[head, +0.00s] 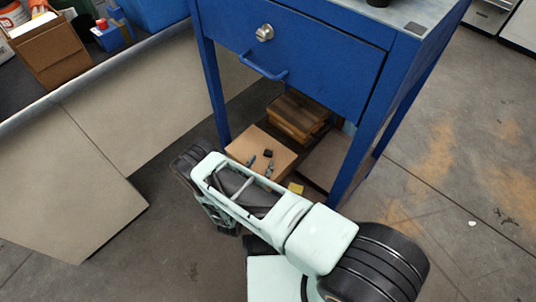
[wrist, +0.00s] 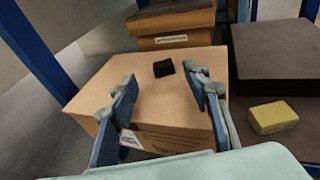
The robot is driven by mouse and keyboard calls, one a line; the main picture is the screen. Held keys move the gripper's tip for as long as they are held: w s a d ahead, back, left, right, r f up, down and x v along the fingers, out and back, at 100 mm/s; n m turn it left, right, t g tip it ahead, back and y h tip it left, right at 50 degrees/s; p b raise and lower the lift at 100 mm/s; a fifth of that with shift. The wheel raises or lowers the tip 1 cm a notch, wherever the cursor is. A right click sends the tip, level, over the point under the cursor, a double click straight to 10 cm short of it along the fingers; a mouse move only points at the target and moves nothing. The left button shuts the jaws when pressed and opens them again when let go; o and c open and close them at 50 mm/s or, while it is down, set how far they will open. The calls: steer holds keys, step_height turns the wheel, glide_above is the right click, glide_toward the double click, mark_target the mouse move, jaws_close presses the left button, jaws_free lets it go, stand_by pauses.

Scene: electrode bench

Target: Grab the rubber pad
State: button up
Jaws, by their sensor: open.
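A small black block (wrist: 163,68), which looks like the rubber pad, lies on top of a cardboard box (wrist: 105,72). In the head view the black block (head: 268,153) shows on the box (head: 272,138) under the blue bench. My gripper (wrist: 160,74) is open and empty, its two blue-grey fingers spread apart over the box. In the wrist view the block appears between the fingertips, closer to the right one and a little beyond them. No contact shows. In the head view my gripper (head: 260,165) reaches in low, under the bench drawer.
A yellow sponge-like block (wrist: 272,115) lies right of the box, in front of a dark box (wrist: 280,60). A labelled wooden box (wrist: 175,25) stands behind. Blue bench legs (head: 210,85) frame the space, with a drawer (head: 290,55) above. Open floor (head: 450,180) lies to the right.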

mark_target(267, 154)
steer(key=x, duration=0.1)
steer(key=b+x, duration=0.1)
steer(key=x, duration=0.1)
steer(key=b+x, duration=0.1)
steer(key=shift+w+d+f, duration=0.2)
steer(key=shift+d+f, duration=0.05)
steer(key=shift+f, duration=0.05)
steer(key=shift+w+d, duration=0.1)
steer(key=shift+w, duration=0.15)
steer(key=shift+c, duration=0.3)
steer(key=c, duration=0.9)
